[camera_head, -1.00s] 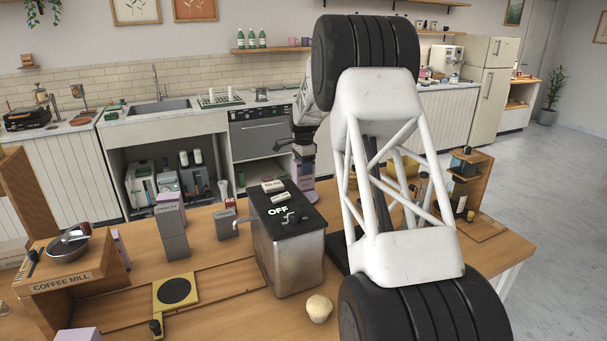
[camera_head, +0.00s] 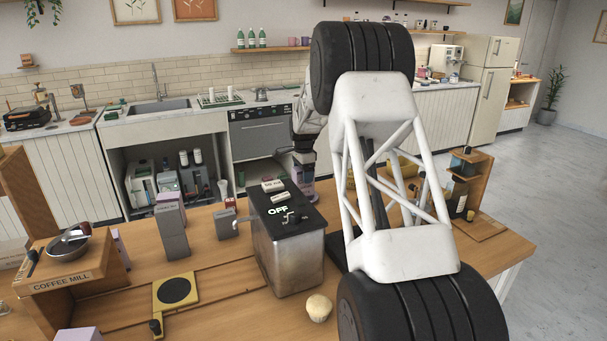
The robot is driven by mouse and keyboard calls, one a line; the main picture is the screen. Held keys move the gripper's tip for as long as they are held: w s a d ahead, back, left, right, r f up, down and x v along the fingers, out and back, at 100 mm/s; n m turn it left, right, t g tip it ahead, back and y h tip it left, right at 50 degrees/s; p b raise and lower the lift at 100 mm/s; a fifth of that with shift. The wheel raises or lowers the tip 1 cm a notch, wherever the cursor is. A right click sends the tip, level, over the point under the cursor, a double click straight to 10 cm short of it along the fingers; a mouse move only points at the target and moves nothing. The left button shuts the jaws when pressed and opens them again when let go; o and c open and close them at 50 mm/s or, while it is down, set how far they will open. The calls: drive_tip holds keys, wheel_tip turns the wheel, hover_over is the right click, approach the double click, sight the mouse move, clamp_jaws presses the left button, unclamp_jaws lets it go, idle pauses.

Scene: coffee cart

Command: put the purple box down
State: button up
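My gripper (camera_head: 303,168) points down behind the metal machine marked OFF, small and partly hidden by my own arm. A purple box (camera_head: 308,188) is right under it, between or at its fingers. The box has come down together with the gripper, so the gripper looks shut on it. The bottom of the box is hidden behind the machine, and I cannot tell whether it touches the table.
The metal machine (camera_head: 290,255) stands in front of the gripper. Tall grey boxes (camera_head: 173,240) stand to its left, a pale round ball (camera_head: 319,308) in front. A wooden rack (camera_head: 474,185) is at right. The wooden table (camera_head: 225,285) has some bare room.

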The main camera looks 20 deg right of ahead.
drive_tip(key=shift+r, duration=0.1)
wheel_tip(320, 180, up, 12)
idle(1.0)
idle(0.6)
drive_tip(key=s+a+r+n, duration=0.35)
drive_tip(key=s+a, duration=0.25)
drive_tip(key=s, duration=0.4)
drive_tip(key=s+a+r+n+t, duration=0.15)
drive_tip(key=s+a+r, duration=0.3)
drive_tip(key=s, duration=0.45)
drive_tip(key=s+a+r+n, duration=0.35)
drive_tip(key=s+a, duration=0.25)
drive_tip(key=s, duration=0.4)
drive_tip(key=s+a+f+n, duration=0.3)
drive_tip(key=s, duration=0.8)
drive_tip(key=s+a+f+n, duration=0.3)
drive_tip(key=s, duration=0.8)
drive_tip(key=s+a+f+n+t, duration=0.1)
drive_tip(key=s+a+f+n, duration=0.2)
drive_tip(key=s, duration=0.8)
drive_tip(key=shift+s+f, duration=0.25)
drive_tip(key=shift+f, duration=0.15)
